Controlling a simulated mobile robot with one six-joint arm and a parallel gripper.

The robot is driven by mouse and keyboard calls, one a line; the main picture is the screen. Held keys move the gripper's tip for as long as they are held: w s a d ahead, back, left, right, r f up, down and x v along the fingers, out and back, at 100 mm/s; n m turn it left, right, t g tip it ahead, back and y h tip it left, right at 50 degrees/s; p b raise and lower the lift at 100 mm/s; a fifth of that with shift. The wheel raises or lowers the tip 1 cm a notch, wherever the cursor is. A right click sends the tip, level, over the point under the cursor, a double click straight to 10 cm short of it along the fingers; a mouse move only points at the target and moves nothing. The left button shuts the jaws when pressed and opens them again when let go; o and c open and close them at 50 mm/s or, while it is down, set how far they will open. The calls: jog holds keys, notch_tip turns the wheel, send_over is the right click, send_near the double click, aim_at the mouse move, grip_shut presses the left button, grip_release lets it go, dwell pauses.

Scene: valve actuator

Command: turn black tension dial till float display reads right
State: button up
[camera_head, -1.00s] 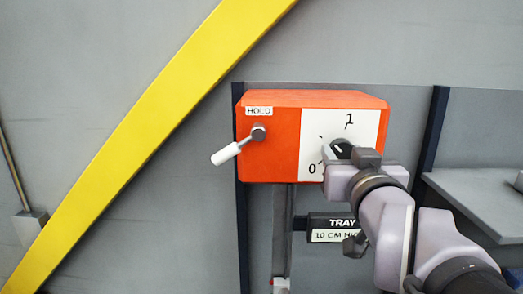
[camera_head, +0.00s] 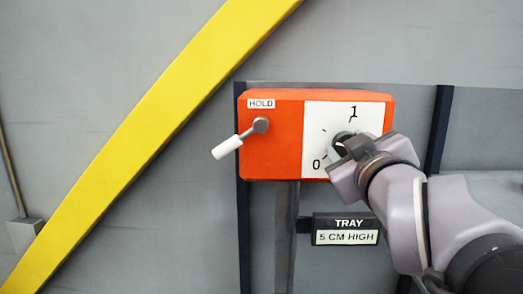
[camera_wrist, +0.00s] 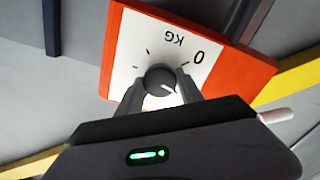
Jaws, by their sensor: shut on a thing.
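The black dial (camera_head: 342,136) sits on a white scale face (camera_head: 372,115) on the front of an orange box, with marks 0 and 1. It also shows in the wrist view (camera_wrist: 159,77), where the scale is upside down and reads KG. A white mark on the dial points to the lower right there. My gripper (camera_head: 352,146) is shut on the dial, one finger each side in the wrist view (camera_wrist: 165,88), and partly hides it in the head view. A black display (camera_head: 345,229) below the box reads TRAY, 5 CM HIGH.
A white-handled lever (camera_head: 241,139) labelled HOLD is on the left of the orange box (camera_head: 272,155). A yellow diagonal beam (camera_head: 140,125) crosses the wall at left. A grey post (camera_head: 285,230) stands under the box.

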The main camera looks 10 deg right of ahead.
jog(key=shift+n, duration=0.6)
jog(key=o, duration=1.4)
